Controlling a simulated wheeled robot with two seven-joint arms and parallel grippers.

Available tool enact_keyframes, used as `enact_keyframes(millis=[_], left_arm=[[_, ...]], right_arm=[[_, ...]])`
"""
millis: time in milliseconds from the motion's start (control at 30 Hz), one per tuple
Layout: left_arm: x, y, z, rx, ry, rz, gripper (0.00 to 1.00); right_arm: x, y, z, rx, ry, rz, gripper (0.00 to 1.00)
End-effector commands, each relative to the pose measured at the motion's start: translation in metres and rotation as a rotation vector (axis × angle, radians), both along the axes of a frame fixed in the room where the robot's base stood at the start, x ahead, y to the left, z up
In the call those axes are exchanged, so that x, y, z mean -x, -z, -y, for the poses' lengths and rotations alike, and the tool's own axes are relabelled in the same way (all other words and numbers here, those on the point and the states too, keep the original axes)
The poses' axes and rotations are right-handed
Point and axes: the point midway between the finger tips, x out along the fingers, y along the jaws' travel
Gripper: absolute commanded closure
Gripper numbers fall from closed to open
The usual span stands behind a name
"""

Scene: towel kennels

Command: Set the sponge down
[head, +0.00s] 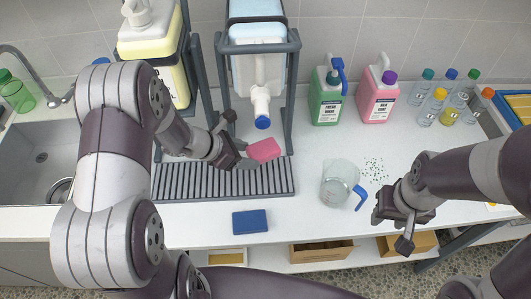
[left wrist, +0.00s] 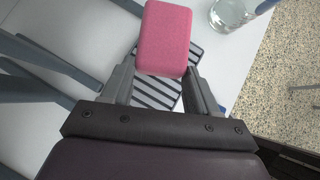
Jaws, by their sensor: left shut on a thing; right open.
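A pink sponge (head: 264,150) is in my left gripper (head: 238,155), above the dark ribbed drain mat (head: 222,184). In the left wrist view the sponge (left wrist: 165,38) sits between the two fingertips, and the gripper (left wrist: 158,78) is shut on it. The mat's stripes (left wrist: 153,100) show below and behind the sponge in that view. I cannot tell the exact height of the sponge over the mat. My right gripper (head: 402,219) is open and empty at the front right of the counter.
A blue block (head: 250,221) lies at the front edge. Green (head: 327,95) and pink (head: 376,93) bottles stand behind. A dark frame (head: 291,95) holds a light-blue container.

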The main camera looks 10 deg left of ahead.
Motion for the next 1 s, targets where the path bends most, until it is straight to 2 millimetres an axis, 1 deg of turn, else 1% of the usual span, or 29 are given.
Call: enact_keyframes(millis=[33,133,200,367,500,700,833,867,900,933,1000], left_arm=[[0.001,0.013,0.0,0.002,-0.001,-0.007,0.89],[0.002,0.037,0.0,0.002,-0.001,-0.006,0.89],[0.002,0.049,0.0,0.002,-0.001,-0.005,0.89],[0.002,0.07,0.0,0.002,-0.001,-0.005,0.89],[0.002,0.093,0.0,0.001,-0.001,-0.005,0.89],[0.002,0.095,0.0,0.001,-0.001,-0.002,0.89],[0.002,0.099,0.0,0.001,-0.001,-0.002,0.89],[0.002,0.097,0.0,0.001,-0.001,-0.002,0.31],[0.002,0.097,0.0,0.001,-0.001,-0.002,0.18],[0.002,0.097,0.0,0.001,-0.001,-0.002,0.15],[0.002,0.097,0.0,0.001,-0.001,-0.002,0.15]], right_arm=[[0.0,0.003,0.0,0.0,0.0,0.0,0.57],[0.001,0.005,0.0,0.0,0.0,-0.001,0.57],[0.001,0.006,0.0,0.0,0.0,-0.001,0.57],[0.001,0.007,0.0,0.0,0.0,-0.001,0.57],[0.001,0.009,0.0,0.0,0.0,0.0,0.57],[0.0,0.009,0.0,0.0,0.0,0.0,0.57],[0.001,0.013,0.0,0.0,0.0,0.0,0.57],[0.001,0.012,0.0,0.0,0.0,0.0,0.57],[0.001,0.011,0.0,0.0,0.0,0.0,0.57],[0.001,0.011,0.0,0.0,0.0,0.0,0.57],[0.001,0.011,0.0,0.0,0.0,0.0,0.57]])
